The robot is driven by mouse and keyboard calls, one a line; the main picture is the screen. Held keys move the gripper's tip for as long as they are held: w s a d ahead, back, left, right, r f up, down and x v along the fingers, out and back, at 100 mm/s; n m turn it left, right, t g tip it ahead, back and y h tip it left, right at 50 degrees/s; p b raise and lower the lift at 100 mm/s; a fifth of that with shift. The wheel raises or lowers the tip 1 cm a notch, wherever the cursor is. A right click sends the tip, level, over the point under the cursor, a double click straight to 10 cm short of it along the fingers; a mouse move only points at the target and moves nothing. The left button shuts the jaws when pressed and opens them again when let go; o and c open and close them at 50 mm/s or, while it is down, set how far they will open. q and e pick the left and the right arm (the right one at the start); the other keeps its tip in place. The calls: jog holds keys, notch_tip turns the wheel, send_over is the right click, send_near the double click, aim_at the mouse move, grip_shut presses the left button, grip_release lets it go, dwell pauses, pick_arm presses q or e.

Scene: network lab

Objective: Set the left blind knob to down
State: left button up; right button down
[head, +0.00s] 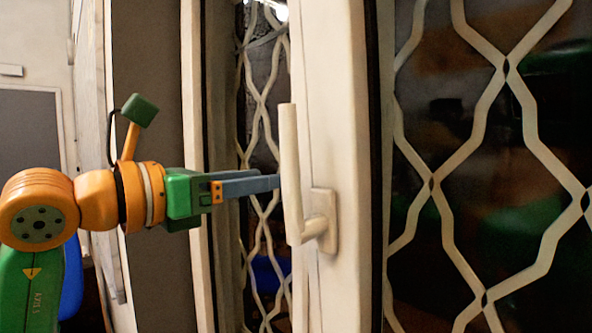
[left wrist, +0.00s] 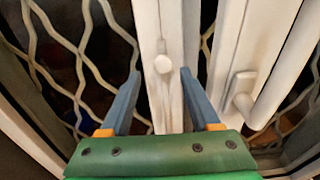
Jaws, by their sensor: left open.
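A pale round knob (left wrist: 162,65) sits on a white upright frame in the left wrist view. I cannot tell which way it is set. My left gripper (head: 277,183) is open, and its two grey-blue fingers point at the frame. In the left wrist view the fingertips (left wrist: 160,76) stand on either side of the knob, with gaps showing between. In the head view the fingertips end behind a white lever handle (head: 290,170), and the knob is hidden there. My right gripper is in neither view.
The lever handle stands upright on its plate, close to the fingertips; it also shows at right in the left wrist view (left wrist: 243,92). Pale wavy grilles (head: 485,150) cover the dark panes. A white window frame (head: 345,120) rises beside the handle.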

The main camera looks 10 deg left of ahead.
pick_arm(q)
jog(key=p+x, duration=0.2)
jog(key=x, duration=0.2)
jog(key=shift+w+d+r, duration=0.1)
jog(key=shift+w+d, duration=0.1)
jog(key=shift+d, duration=0.15)
jog(key=shift+s, duration=0.1)
grip_shut()
jog(key=shift+r, duration=0.1)
dwell(0.8)
